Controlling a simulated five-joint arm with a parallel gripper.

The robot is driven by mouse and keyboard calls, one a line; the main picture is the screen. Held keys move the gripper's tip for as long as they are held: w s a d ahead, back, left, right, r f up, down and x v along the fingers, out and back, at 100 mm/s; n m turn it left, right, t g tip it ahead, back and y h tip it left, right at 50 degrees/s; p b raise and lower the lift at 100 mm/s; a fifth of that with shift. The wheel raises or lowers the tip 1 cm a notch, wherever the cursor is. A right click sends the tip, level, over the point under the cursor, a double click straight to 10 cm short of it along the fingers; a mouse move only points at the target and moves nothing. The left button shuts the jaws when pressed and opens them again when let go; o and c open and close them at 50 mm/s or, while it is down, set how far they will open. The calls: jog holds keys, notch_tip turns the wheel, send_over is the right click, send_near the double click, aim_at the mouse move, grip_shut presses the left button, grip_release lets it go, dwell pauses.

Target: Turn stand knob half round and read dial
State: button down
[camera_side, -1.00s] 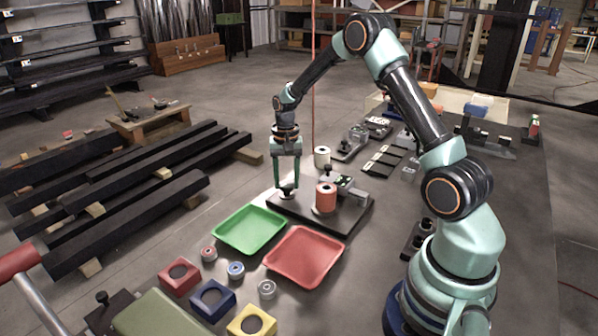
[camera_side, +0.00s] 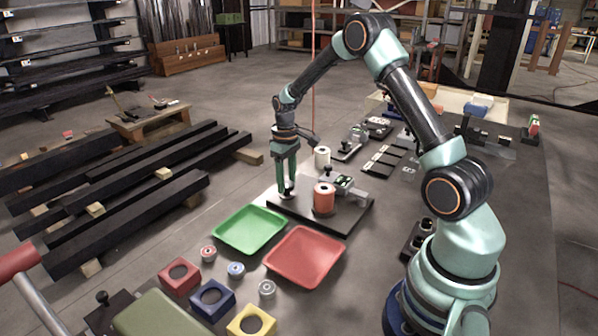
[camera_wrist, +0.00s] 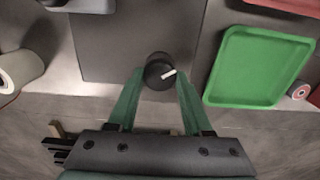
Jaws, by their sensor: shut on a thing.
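The stand (camera_side: 345,217) is a dark flat plate on the table, bearing an orange cylinder (camera_side: 323,199) and a grey device with a green face (camera_side: 340,181). Its black round knob (camera_wrist: 155,65) is at the plate's end, with a white pointer line aimed right and slightly up in the wrist view. My gripper (camera_side: 287,191) points straight down over that end. In the wrist view, its green fingers (camera_wrist: 160,77) are closed on opposite sides of the knob. The dial reading is too small to make out.
A green tray (camera_side: 249,229) and a red tray (camera_side: 304,257) lie close in front of the stand. A white cylinder (camera_side: 322,157) stands behind it. Red, blue and yellow socket blocks and several small round parts lie at the front.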

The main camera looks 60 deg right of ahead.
aim_at(287, 184)
jog(key=n, duration=0.4)
jog(key=shift+r+n, duration=0.1)
jog(key=shift+n, duration=2.8)
jog(key=shift+c, duration=1.6)
grip_release()
notch_tip(287, 184, up, 12)
